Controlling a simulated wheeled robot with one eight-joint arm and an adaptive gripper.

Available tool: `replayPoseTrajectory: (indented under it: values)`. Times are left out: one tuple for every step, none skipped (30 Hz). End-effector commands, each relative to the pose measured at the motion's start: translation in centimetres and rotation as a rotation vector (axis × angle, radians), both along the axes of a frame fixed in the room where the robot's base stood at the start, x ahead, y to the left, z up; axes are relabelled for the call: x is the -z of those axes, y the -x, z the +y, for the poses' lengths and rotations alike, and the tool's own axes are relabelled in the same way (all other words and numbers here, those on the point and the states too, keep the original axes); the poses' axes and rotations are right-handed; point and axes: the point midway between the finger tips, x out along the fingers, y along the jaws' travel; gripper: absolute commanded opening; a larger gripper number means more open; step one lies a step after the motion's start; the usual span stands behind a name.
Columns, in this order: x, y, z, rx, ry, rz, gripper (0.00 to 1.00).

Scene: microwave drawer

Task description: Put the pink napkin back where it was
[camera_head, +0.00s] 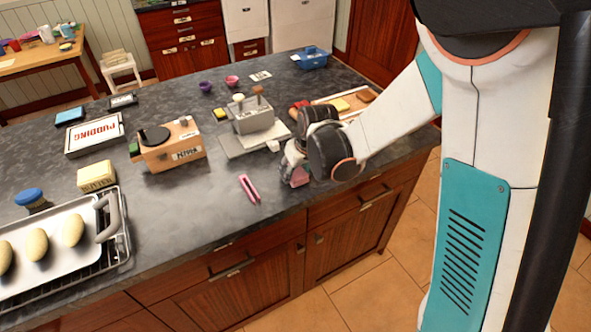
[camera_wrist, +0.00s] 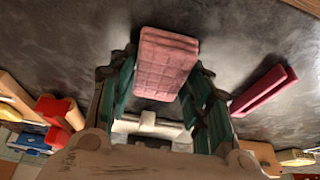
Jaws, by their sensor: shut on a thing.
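The pink napkin (camera_wrist: 166,62) is a folded, textured pad held between the fingers of my gripper (camera_wrist: 165,85) in the wrist view. In the head view the napkin (camera_head: 299,177) shows small and pink below my gripper (camera_head: 295,168), near the front edge of the dark counter (camera_head: 215,215). My gripper is shut on it. From these views I cannot tell whether the napkin touches the counter. Pink tongs (camera_head: 249,189) lie on the counter to the left of my gripper; they also show at the right in the wrist view (camera_wrist: 263,91).
Behind my gripper stand a grey block-like holder (camera_head: 252,115) on a flat base and a cutting board (camera_head: 345,105) with food. A wooden box (camera_head: 170,148), a pudding box (camera_head: 94,137) and a tray of rolls (camera_head: 50,245) are farther left. The counter around the tongs is clear.

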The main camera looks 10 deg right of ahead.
Motion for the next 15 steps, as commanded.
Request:
replayPoseTrajectory:
  values:
    - [-0.04, 0.0, 0.0, 0.0, 0.0, 0.0, 0.23]
    - [-0.04, 0.0, 0.0, 0.0, 0.0, 0.0, 0.23]
    - [0.02, -0.01, 0.0, 0.0, 0.0, 0.0, 0.23]
    - [0.1, -0.01, 0.0, 0.0, 0.0, 0.0, 0.23]
    - [0.22, -0.01, 0.01, 0.0, 0.0, 0.0, 0.23]
    - [0.36, -0.01, 0.0, 0.0, 0.0, 0.0, 0.23]
    - [0.31, -0.01, 0.0, 0.0, 0.0, 0.0, 0.5]
    - [0.26, -0.01, 0.0, 0.0, 0.0, 0.0, 0.56]
    - [0.23, -0.01, 0.0, 0.0, 0.0, 0.0, 0.65]
    - [0.23, -0.02, 0.01, 0.0, 0.0, 0.0, 0.65]
    - [0.23, -0.01, -0.01, 0.0, 0.0, 0.0, 0.65]
    - [0.22, -0.02, 0.0, 0.0, 0.0, 0.0, 0.65]
    - [0.22, -0.02, 0.0, 0.0, 0.0, 0.0, 0.65]
    - [0.22, -0.02, 0.0, 0.0, 0.0, 0.0, 0.65]
    - [0.22, -0.02, 0.0, 0.0, 0.0, 0.0, 0.65]
